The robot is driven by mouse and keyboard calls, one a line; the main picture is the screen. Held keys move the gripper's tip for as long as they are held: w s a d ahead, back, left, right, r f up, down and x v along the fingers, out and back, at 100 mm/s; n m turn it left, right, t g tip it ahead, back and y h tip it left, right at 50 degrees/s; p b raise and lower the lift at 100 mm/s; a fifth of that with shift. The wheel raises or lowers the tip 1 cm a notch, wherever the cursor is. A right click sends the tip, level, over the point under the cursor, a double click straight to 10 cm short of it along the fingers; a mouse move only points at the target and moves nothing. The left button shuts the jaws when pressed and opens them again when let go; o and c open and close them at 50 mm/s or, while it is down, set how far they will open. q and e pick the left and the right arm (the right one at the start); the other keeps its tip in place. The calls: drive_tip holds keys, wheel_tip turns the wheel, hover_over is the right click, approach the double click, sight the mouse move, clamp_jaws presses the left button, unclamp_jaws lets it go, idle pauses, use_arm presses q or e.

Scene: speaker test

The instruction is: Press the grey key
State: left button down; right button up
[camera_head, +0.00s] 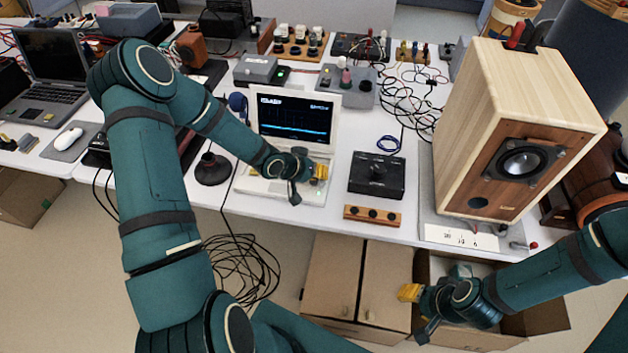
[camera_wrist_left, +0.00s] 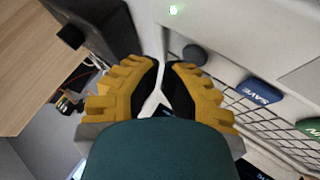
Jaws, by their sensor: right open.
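The grey key (camera_wrist_left: 195,55) is a dark grey round button on a white panel in the left wrist view. It lies just beyond and to the right of my left fingertips, which look apart from it. A blue key marked SAVE (camera_wrist_left: 262,91) and a green key (camera_wrist_left: 311,128) are on the same panel. In the head view, the panel belongs to a white instrument (camera_head: 262,187) with a lit screen. My left gripper (camera_head: 321,172) is over its right side, its yellow fingers nearly together and empty. My right gripper (camera_head: 409,292) is open in front of the table.
A black box (camera_head: 377,176) and a wooden strip with dark holes (camera_head: 372,215) stand right of the instrument. A large wooden speaker (camera_head: 520,120) stands further right. A dark round stand (camera_head: 212,170) is to the left. Cardboard boxes (camera_head: 345,275) are below the table.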

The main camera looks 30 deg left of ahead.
sight(318, 181)
use_arm(q)
drive_tip(key=shift+f, duration=0.45)
idle(0.3)
drive_tip(key=shift+r, duration=0.15)
drive_tip(key=shift+r+p, duration=0.7)
drive_tip(key=shift+r, duration=0.15)
wheel_tip(318, 181, up, 6)
drive_tip(key=p, duration=0.5)
drive_tip(key=shift+d, duration=0.1)
idle(0.4)
